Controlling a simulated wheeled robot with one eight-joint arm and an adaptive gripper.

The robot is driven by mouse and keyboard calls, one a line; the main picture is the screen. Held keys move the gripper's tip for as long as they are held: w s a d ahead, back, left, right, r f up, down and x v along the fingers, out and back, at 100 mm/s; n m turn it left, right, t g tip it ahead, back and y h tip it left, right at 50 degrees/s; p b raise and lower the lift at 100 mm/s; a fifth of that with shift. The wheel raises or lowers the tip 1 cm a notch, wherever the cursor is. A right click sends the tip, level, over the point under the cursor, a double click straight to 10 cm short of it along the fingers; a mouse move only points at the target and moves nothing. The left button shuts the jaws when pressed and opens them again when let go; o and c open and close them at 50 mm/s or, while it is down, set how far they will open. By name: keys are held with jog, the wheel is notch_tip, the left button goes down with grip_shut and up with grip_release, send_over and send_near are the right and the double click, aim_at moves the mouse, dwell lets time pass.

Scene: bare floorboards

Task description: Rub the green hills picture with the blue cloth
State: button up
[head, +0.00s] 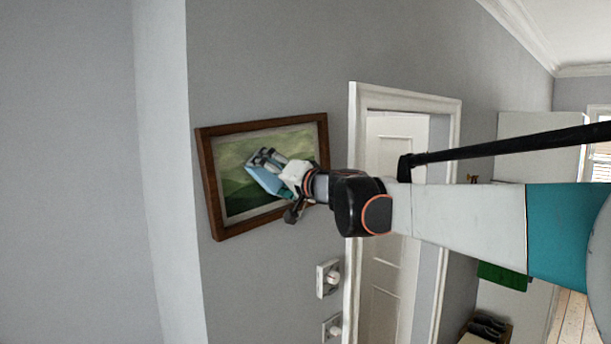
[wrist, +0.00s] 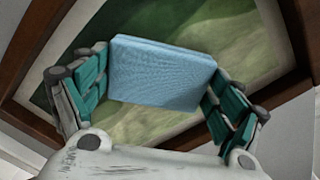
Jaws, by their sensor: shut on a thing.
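The green hills picture (head: 238,200) hangs on the grey wall in a brown wooden frame with a pale mat. In the wrist view its green painted surface (wrist: 135,125) fills the background behind the cloth. My gripper (head: 268,172) is in front of the picture, with its fingers on either side of the blue cloth (head: 262,181). In the wrist view my gripper (wrist: 155,85) is shut on the blue cloth (wrist: 160,73), which looks like a folded, flat block. The cloth overlaps the painted area; I cannot tell whether it touches the surface.
A white door frame (head: 354,130) and door (head: 390,265) stand right of the picture. Two wall fixtures, an upper one (head: 327,278) and a lower one (head: 332,327), are on the wall below it. A green cloth-like item (head: 503,275) shows at lower right. The wall left of the picture is bare.

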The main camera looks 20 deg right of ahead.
aim_at(244, 169)
jog(key=shift+s+a+f, duration=0.1)
jog(key=shift+s+a, duration=0.25)
jog(key=shift+a, duration=0.5)
jog(key=shift+s+a+f, duration=0.1)
jog(key=shift+s+a, duration=0.25)
jog(key=shift+a, duration=0.55)
jog(key=shift+s+a+f, duration=0.1)
jog(key=shift+s+a, duration=0.25)
jog(key=shift+a, duration=0.5)
jog(key=shift+r+p, duration=0.45)
jog(key=shift+r, duration=0.45)
jog(key=w+d, duration=0.2)
jog(key=d, duration=0.4)
jog(key=w+d+r, duration=0.1)
jog(key=w+d, duration=0.1)
jog(key=d, duration=0.4)
jog(key=shift+w+d+r, duration=0.2)
jog(key=shift+w+d, duration=0.05)
jog(key=shift+d, duration=0.15)
jog(key=shift+v, duration=2.95)
